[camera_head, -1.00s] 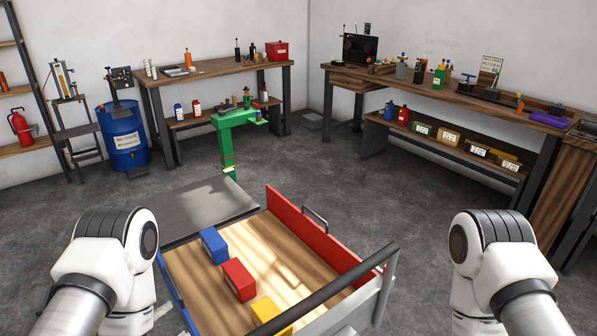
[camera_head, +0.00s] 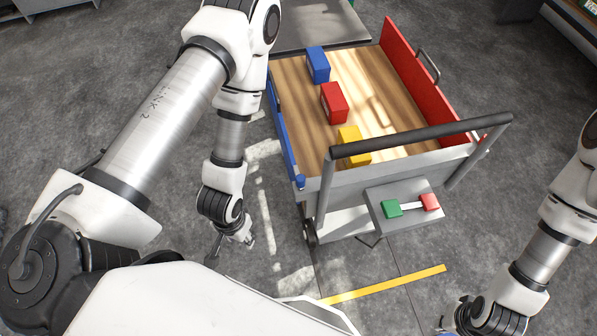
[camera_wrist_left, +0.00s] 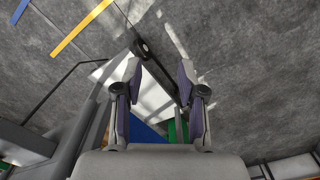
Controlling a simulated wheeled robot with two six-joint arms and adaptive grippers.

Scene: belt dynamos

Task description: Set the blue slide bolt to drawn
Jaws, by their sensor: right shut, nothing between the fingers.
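I cannot clearly make out a blue slide bolt. A blue side panel (camera_head: 283,135) runs along the left side of the cart, with a small blue piece (camera_head: 299,181) at its near end; I cannot tell whether this is part of the bolt. My left gripper (camera_head: 233,248) hangs left of the cart's near corner, apart from it. In the left wrist view its fingers (camera_wrist_left: 160,85) are spread with nothing between their tips; a blue surface (camera_wrist_left: 148,132) shows behind them, partly hidden. My right gripper (camera_head: 447,326) is shut and empty at the bottom edge, right of the yellow floor line.
The cart (camera_head: 395,170) carries blue (camera_head: 318,65), red (camera_head: 334,103) and yellow (camera_head: 352,145) blocks. Its dark handle bar (camera_head: 425,136) crosses the near end. A grey plate (camera_head: 403,212) with green and red blocks juts out below. Open floor lies on both sides.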

